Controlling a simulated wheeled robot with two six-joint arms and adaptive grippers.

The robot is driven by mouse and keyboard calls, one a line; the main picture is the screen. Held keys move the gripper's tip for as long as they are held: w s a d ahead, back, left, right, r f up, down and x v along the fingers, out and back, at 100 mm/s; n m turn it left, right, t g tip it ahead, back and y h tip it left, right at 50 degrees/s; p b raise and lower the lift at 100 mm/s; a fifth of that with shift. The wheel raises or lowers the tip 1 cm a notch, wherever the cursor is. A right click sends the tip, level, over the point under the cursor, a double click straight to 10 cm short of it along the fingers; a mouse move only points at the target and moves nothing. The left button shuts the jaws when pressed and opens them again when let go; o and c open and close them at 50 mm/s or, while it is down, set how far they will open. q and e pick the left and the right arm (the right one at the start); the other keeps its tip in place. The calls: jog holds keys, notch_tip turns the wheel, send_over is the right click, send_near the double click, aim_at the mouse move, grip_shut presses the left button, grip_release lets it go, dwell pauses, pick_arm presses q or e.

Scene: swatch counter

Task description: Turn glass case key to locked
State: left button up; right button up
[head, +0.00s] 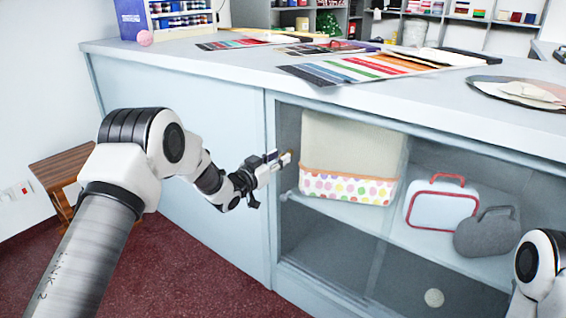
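The glass case (345,245) is the glazed front of the pale blue counter. My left gripper (279,163) is at the left edge of this glass front, with its fingertips close to the frame. A small yellowish spot shows at the fingertips, but it is too small to tell whether it is the key or its lock. The key's angle cannot be read. I cannot tell whether the fingers are open or shut. Part of my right arm (540,265) shows at the lower right; its gripper is out of the picture.
Behind the glass are a dotted cloth (345,187), a white case with red trim (420,206) and a grey bag (487,232). Swatch cards (360,68) lie on the countertop (210,62). A wooden stool (58,165) stands at the left. The red floor in front looks clear.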

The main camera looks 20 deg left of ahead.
pick_arm(q)
jog(key=shift+x, duration=1.15)
jog(key=shift+c, duration=0.4)
grip_shut()
